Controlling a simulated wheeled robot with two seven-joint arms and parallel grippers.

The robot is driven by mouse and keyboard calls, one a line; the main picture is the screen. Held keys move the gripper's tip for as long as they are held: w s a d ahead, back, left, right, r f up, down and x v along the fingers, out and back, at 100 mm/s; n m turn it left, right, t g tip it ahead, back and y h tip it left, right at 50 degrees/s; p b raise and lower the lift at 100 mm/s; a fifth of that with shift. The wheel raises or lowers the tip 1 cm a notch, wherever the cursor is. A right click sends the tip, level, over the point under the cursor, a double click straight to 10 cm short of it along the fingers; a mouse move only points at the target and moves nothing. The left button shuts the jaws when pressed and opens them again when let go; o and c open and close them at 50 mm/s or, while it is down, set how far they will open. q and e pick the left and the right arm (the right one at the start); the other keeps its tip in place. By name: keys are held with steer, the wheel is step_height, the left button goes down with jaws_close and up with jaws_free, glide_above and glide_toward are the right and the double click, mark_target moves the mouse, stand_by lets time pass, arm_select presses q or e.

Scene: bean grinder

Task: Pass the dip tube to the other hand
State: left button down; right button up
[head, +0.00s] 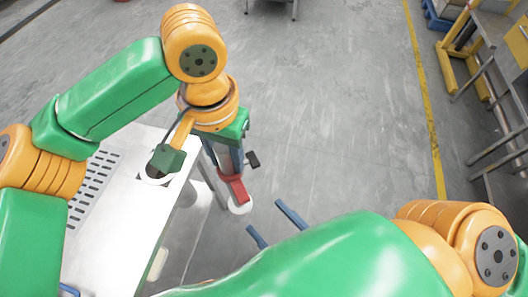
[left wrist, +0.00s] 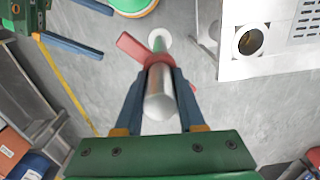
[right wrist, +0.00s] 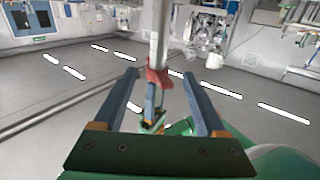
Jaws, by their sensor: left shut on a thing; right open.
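The dip tube is a silver cylinder with a red collar and side tab; its red part (head: 237,188) shows in the head view, with a pale round end below. My left gripper (head: 232,165) is shut on it over the floor beside the table. In the left wrist view the tube's silver end (left wrist: 159,100) lies between the blue fingers (left wrist: 161,72). In the right wrist view the long silver shaft (right wrist: 156,35) rises above the red collar. My right gripper (head: 275,226) is open and empty, apart from the tube, with its fingers (right wrist: 160,76) framing the tube beyond them.
A white metal table (head: 112,220) with a slotted panel and a round hole stands at the left. Its right edge is close to the tube. Open grey floor (head: 330,110) lies right of my grippers. Metal frames (head: 490,90) stand at the far right.

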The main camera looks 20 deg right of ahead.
mark_target(231, 180)
steer(key=x, duration=1.2)
jaws_close()
arm_select(q)
steer(key=shift+c, duration=2.2)
jaws_free()
steer(key=shift+r, duration=0.1)
